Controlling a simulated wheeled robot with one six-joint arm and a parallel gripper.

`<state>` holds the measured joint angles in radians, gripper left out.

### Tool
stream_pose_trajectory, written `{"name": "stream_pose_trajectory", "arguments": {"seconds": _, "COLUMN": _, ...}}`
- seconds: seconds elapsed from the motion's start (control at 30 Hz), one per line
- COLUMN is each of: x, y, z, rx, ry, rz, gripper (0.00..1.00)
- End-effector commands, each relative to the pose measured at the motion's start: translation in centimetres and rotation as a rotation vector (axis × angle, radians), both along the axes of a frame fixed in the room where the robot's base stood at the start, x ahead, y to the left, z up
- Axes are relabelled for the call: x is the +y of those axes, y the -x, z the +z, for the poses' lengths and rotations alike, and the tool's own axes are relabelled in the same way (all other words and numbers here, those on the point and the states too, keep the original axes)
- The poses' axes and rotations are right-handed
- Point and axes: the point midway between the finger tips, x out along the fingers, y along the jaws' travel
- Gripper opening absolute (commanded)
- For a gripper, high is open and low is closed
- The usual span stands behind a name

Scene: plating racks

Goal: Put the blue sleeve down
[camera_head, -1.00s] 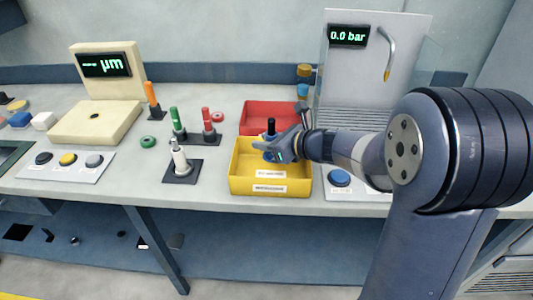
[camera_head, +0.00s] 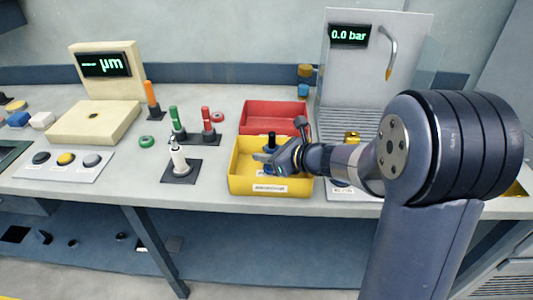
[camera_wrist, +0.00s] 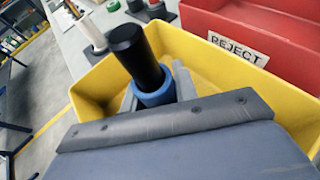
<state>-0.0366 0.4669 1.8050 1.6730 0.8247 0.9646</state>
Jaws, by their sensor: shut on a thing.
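The blue sleeve (camera_wrist: 155,94) is a short blue collar around the lower part of a black cylinder (camera_wrist: 137,50) in the wrist view. My gripper (camera_head: 264,158) is shut on the blue sleeve, with the fingers at its sides. The sleeve and black cylinder are inside the outline of the yellow bin (camera_head: 268,181), and the cylinder stands nearly upright in the head view. The sleeve's underside is hidden, so I cannot tell whether it touches the bin floor.
A red bin (camera_head: 272,112), marked REJECT in the wrist view, adjoins behind. White (camera_head: 178,158), green (camera_head: 174,118) and red (camera_head: 206,118) posts stand on dark bases to the left. A pressure panel (camera_head: 371,70) stands behind right.

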Motion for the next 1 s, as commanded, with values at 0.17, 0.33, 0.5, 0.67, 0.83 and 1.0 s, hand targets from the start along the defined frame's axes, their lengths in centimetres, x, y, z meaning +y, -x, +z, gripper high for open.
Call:
{"name": "stream_pose_trajectory", "arguments": {"seconds": 0.17, "x": 0.0, "y": 0.1, "z": -0.1, "rx": 0.001, "ry": 0.001, "rz": 0.001, "gripper": 0.39}}
{"name": "stream_pose_trajectory", "arguments": {"seconds": 0.33, "x": 0.0, "y": 0.1, "z": -0.1, "rx": 0.002, "ry": 0.002, "rz": 0.001, "gripper": 0.5}}
{"name": "stream_pose_trajectory", "arguments": {"seconds": 0.5, "x": 0.0, "y": 0.1, "z": -0.1, "rx": 0.002, "ry": 0.002, "rz": 0.001, "gripper": 0.5}}
{"name": "stream_pose_trajectory", "arguments": {"seconds": 0.67, "x": 0.0, "y": 0.1, "z": 0.6, "rx": 0.002, "ry": 0.002, "rz": 0.001, "gripper": 0.5}}
{"name": "stream_pose_trajectory", "arguments": {"seconds": 0.83, "x": -1.4, "y": 0.8, "z": 2.0, "rx": -0.002, "ry": 0.001, "rz": -0.006, "gripper": 0.5}}
{"name": "stream_pose_trajectory", "arguments": {"seconds": 1.0, "x": -4.6, "y": 3.1, "z": 3.6, "rx": -0.002, "ry": 0.002, "rz": -0.006, "gripper": 0.5}}
